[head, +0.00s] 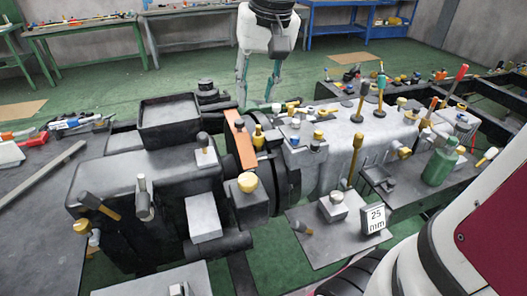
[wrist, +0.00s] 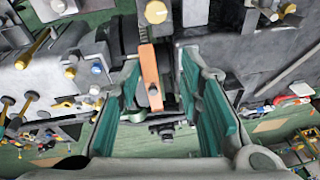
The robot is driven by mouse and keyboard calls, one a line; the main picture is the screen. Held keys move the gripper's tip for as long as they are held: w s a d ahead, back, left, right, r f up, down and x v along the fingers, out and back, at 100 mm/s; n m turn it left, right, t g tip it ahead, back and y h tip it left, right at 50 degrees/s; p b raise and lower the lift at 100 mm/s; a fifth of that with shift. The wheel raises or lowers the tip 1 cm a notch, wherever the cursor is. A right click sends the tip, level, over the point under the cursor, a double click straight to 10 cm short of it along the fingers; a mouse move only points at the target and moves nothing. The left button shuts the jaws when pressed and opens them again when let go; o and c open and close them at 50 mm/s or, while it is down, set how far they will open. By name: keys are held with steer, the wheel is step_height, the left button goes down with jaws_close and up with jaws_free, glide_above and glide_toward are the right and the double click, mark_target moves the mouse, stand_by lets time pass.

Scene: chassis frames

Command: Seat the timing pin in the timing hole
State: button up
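My gripper (head: 258,103) hangs above and behind the engine-like assembly, fingers pointing down. In the wrist view its teal fingers (wrist: 160,68) are wide apart with nothing held between them. An orange plate (head: 240,146) stands upright beside the dark flywheel housing (head: 283,178); it also shows between the fingers in the wrist view (wrist: 149,66). A small dark round spot (wrist: 153,90) is at the plate's end; I cannot tell whether it is a hole or a pin head. I cannot make out for certain which small part is the timing pin, nor see the timing hole.
Several brass-topped and dark knobs stick up around the assembly, including a large brass knob (head: 248,183). Upright tool handles (head: 381,92) stand on the grey block at right. A green bottle (head: 440,166) and a "25 mm" sign (head: 375,219) are on the right. Green floor lies open behind.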

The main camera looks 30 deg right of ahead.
steer(key=s+a+f+n+t, duration=0.1)
steer(key=s+a+f+n, duration=0.1)
steer(key=s, duration=0.5)
steer(key=s+a+f+n, duration=0.1)
steer(key=s+a+f, duration=0.2)
steer(key=s, duration=0.5)
steer(key=shift+s+n+t+h, duration=0.2)
steer(key=shift+n+t+h, duration=0.2)
